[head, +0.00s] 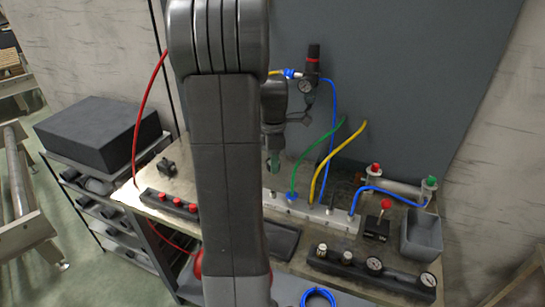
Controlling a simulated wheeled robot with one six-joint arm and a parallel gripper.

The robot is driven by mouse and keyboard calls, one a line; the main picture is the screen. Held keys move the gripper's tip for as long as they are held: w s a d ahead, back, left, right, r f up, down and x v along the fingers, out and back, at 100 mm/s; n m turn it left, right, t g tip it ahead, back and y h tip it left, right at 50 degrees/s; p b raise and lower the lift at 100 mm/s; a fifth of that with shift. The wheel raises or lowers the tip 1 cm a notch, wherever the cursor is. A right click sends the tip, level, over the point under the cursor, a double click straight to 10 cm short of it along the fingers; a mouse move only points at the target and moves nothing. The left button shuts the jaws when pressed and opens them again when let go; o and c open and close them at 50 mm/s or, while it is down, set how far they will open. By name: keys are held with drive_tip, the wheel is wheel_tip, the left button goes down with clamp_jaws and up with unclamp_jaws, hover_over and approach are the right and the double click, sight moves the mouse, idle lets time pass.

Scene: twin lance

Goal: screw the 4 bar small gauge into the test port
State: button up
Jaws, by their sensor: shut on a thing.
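My gripper (273,130) is partly hidden behind my own arm. It points down above the back left part of the bench and is shut on a small greenish piece (273,161). I cannot tell whether this piece is the 4 bar small gauge. A pale manifold block (340,219) lies below and to the right, with green, yellow and blue hoses plugged into it. Its left end is hidden by my arm. I cannot tell which fitting is the test port. A dark rack (395,279) at the front right holds several gauges and fittings; their markings are too small to read.
A regulator with a gauge (309,82) hangs on the back panel. A grey bin (421,237) and a red-knobbed valve (378,222) stand at the right. A strip with red caps (170,203) lies at the left. Upright hoses (341,135) stand close right of my gripper.

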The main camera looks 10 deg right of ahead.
drive_tip(key=shift+o, duration=0.2)
drive_tip(key=shift+w, duration=0.1)
drive_tip(key=shift+f+b, duration=1.85)
drive_tip(key=shift+f, duration=1.1)
drive_tip(key=shift+f+b, duration=0.65)
drive_tip(key=shift+f, duration=0.6)
drive_tip(key=shift+c, duration=0.2)
drive_tip(key=o, duration=1.1)
drive_tip(key=shift+c, duration=0.2)
drive_tip(key=shift+r, duration=0.1)
wheel_tip(320, 180, up, 14)
drive_tip(key=shift+f, duration=0.15)
drive_tip(key=shift+c, duration=0.7)
